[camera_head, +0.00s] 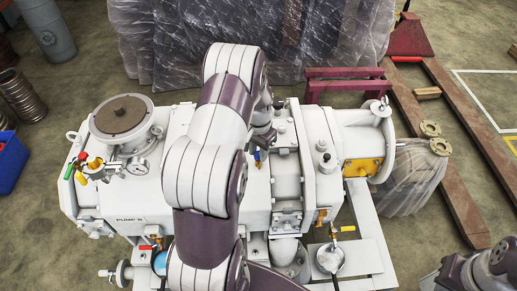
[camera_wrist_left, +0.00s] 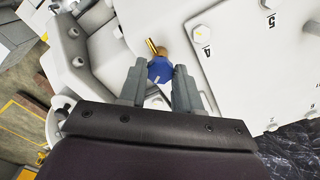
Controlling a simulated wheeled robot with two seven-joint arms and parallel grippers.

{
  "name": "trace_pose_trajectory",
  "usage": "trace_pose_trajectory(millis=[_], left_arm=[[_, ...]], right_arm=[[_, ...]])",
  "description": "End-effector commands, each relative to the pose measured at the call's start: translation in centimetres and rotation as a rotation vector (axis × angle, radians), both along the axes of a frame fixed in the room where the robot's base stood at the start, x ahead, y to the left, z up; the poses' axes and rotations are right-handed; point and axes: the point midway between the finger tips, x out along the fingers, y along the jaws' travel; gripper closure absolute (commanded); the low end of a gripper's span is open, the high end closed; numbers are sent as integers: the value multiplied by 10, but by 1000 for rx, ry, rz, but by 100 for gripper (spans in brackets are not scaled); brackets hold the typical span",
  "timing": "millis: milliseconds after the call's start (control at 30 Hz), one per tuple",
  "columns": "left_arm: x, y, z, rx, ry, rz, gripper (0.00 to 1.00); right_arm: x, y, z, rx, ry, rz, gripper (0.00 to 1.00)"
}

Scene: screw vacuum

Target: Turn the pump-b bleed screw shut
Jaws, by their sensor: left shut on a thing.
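The large white pump (camera_head: 130,205) fills the middle of the head view and carries a label that seems to read PUMP B. A small blue-headed screw (camera_head: 257,157) with a brass part stands on its top. In the left wrist view the blue screw head (camera_wrist_left: 160,69) sits between the fingertips of my left gripper (camera_wrist_left: 158,78), which is shut on it. In the head view my left gripper (camera_head: 262,140) is partly hidden behind my arm. Part of my right arm's end (camera_head: 470,272) shows at the lower right corner; its jaws cannot be made out.
A round port with a brown lid (camera_head: 121,114), a pressure gauge (camera_head: 138,166) and coloured valve handles (camera_head: 88,165) are left of my arm. A yellow-handled valve (camera_head: 341,229) is at the lower right. Plastic-wrapped goods (camera_head: 180,45) stand behind the pump.

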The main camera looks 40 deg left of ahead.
Motion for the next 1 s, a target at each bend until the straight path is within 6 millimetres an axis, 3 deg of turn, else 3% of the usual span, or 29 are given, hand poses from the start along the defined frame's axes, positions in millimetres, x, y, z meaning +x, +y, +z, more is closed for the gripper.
trace_pose_trajectory(millis=[500,1000], left_arm=[[3,2,3,5,-9,-431,98],[4,2,4,7,-10,-606,98]], right_arm=[[0,0,6,0,0,0,100],[0,0,7,0,0,0,100]])
